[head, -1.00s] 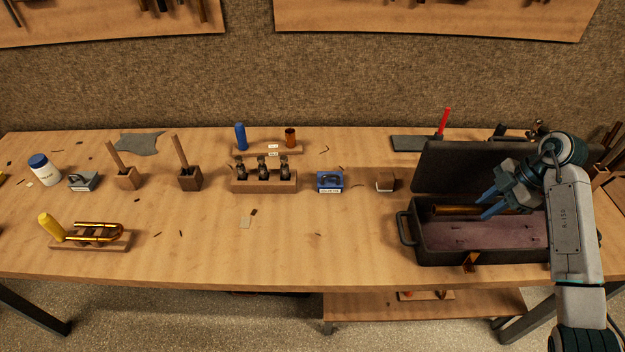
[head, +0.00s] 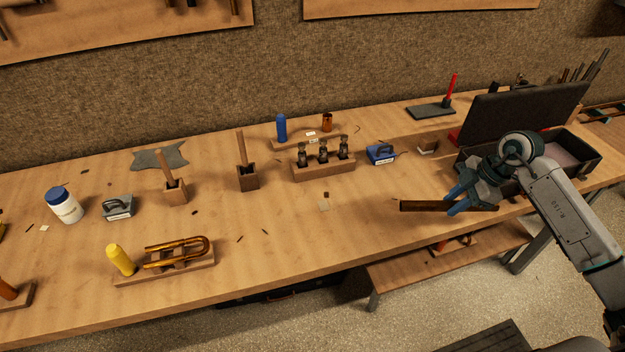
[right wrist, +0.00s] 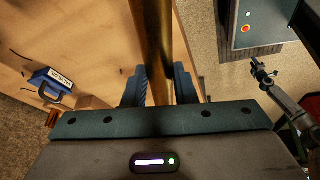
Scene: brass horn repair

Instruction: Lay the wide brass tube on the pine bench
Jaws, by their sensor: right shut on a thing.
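The wide brass tube (head: 425,206) is held level in my right gripper (head: 457,204), over the front part of the pine bench (head: 340,225) on the right side of the head view. In the right wrist view the tube (right wrist: 152,45) runs lengthwise between the two blue fingers of the right gripper (right wrist: 160,88), which are shut on it. The tube lies over the bench's front edge in that view, with floor to its right. Whether it touches the bench top cannot be told. My left gripper is not in view.
The open dark case (head: 590,168) stands right of my right gripper. A blue box (head: 380,155) and a wooden rack with dark bottles (head: 323,168) stand left and behind. The bench middle is mostly clear.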

